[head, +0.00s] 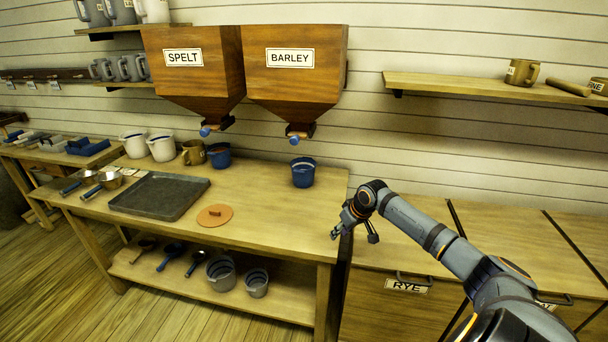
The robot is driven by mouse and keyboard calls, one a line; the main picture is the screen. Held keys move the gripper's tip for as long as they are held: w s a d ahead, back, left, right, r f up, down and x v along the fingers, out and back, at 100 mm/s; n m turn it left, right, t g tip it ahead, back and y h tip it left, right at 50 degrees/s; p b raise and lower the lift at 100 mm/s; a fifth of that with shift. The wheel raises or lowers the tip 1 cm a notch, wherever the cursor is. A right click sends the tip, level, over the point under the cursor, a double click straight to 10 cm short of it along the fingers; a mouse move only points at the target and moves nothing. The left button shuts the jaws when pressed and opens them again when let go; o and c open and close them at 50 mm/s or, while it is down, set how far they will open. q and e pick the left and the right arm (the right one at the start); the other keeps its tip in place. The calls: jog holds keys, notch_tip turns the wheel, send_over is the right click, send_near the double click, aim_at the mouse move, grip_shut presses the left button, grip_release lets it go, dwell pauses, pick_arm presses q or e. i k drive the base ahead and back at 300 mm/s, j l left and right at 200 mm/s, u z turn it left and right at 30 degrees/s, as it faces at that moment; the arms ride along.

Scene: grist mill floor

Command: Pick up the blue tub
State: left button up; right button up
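A blue tub (303,174) stands upright on the wooden table (262,200), below the spout of the barley hopper. A second blue vessel (219,155) stands farther left beside a tan mug (193,152); I cannot tell which of the two the task means. My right gripper (354,234) is at the table's right end, to the right of and nearer than the first blue tub. Its fingers are spread apart with nothing between them, and it does not touch the tub. My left gripper is out of view.
The spelt hopper (198,68) and barley hopper (295,68) hang above the table. A dark tray (160,196), an orange-brown lid (214,215) and white pitchers (161,146) are on it. Grey buckets (221,273) are on the lower shelf. The rye bin (400,302) is at right.

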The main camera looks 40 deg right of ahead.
aim_at(303, 174)
jog(key=i+l, duration=0.3)
jog(key=l, duration=0.15)
jog(key=i+l, duration=0.65)
jog(key=l, duration=0.25)
